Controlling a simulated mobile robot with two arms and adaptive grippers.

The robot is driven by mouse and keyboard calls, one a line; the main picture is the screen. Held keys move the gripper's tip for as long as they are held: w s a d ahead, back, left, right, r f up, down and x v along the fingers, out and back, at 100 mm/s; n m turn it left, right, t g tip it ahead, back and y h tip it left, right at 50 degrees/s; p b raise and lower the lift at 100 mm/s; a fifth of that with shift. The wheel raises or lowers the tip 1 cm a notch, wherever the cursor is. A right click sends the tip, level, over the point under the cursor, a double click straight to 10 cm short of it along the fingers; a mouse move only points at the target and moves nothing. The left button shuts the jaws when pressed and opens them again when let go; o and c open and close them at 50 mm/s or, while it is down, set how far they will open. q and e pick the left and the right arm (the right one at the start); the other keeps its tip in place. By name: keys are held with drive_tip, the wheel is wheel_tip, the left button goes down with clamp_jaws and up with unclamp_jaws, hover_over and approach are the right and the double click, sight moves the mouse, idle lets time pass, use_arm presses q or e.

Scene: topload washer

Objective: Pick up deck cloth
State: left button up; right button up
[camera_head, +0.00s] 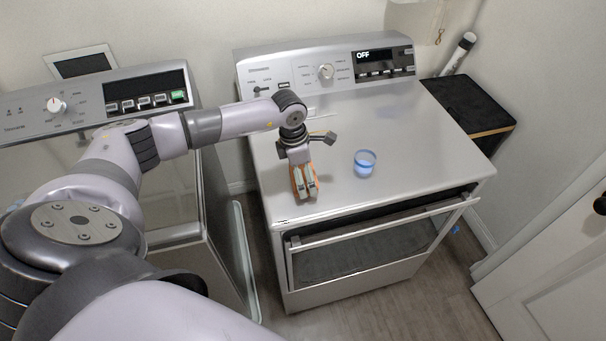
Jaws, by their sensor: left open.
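My left gripper (305,188) reaches in from the left over the top of the right-hand appliance, near its front left. It points down and its jaws are open. A small orange-brown patch (294,181) shows at the edges of the fingers; it may be the deck cloth, mostly covered by the gripper. I cannot tell whether the fingers touch it. No other cloth is clearly visible on the top. My right gripper is not in view.
A translucent blue cup (365,163) stands on the right-hand appliance (420,150), right of the gripper. The rest of that top is mostly clear. Another appliance (100,103) stands at left. A black-topped stand (468,105) is at right, and a white door (560,265) at far right.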

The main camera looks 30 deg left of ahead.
sight(303, 173)
use_arm(q)
drive_tip(key=shift+c, duration=0.2)
drive_tip(key=c, duration=0.8)
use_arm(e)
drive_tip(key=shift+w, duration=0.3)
use_arm(q)
drive_tip(key=shift+r, duration=0.5)
wheel_tip(303, 173, up, 19)
drive_tip(key=b, duration=0.5)
drive_tip(key=shift+b, duration=0.3)
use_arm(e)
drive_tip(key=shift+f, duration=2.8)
